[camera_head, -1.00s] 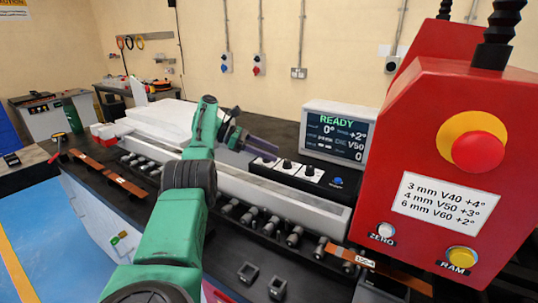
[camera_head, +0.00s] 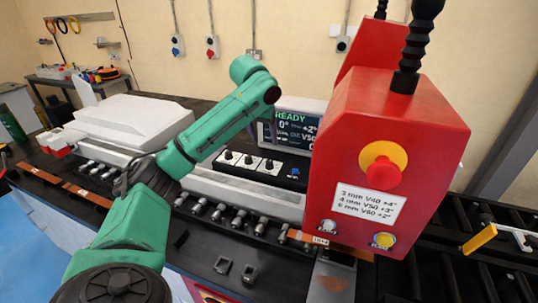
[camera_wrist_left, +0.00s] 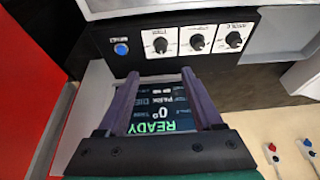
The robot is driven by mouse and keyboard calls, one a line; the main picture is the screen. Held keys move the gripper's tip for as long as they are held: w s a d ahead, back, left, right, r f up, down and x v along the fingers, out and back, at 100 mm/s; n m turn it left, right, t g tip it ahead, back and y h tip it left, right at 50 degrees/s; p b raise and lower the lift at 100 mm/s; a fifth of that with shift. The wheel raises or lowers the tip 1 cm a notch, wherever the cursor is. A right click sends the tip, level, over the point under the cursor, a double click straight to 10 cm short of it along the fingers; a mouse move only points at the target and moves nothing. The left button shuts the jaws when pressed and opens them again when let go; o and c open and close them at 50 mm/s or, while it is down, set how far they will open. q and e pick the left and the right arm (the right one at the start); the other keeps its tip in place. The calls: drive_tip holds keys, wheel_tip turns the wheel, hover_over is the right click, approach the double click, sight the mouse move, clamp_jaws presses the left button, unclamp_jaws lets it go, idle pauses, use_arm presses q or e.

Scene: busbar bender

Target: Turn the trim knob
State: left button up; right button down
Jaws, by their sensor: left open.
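The black control panel carries three dark knobs on white plates and a blue button (camera_head: 295,171). The knob nearest the button (camera_head: 269,164) seems to be the trim knob; in the left wrist view its upside-down label (camera_wrist_left: 160,45) is small but looks like TRIM. The other knobs are the middle one (camera_head: 248,159) and the far left one (camera_head: 228,155). My left gripper (camera_wrist_left: 158,76) is open and empty, its fingers in front of the display (camera_wrist_left: 155,108) and short of the panel. In the head view my arm hides most of the gripper. My right gripper is out of view.
The display (camera_head: 288,130) reads READY and 0°. The red press housing (camera_head: 340,235) stands close to the right of the panel. A white cover (camera_head: 135,118) lies to the left.

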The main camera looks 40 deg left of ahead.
sight(269, 161)
use_arm(q)
drive_tip(key=p+x, duration=0.3)
drive_tip(key=x, duration=1)
drive_tip(key=shift+w+a+f+p, duration=0.1)
drive_tip(key=shift+p, duration=0.2)
clamp_jaws()
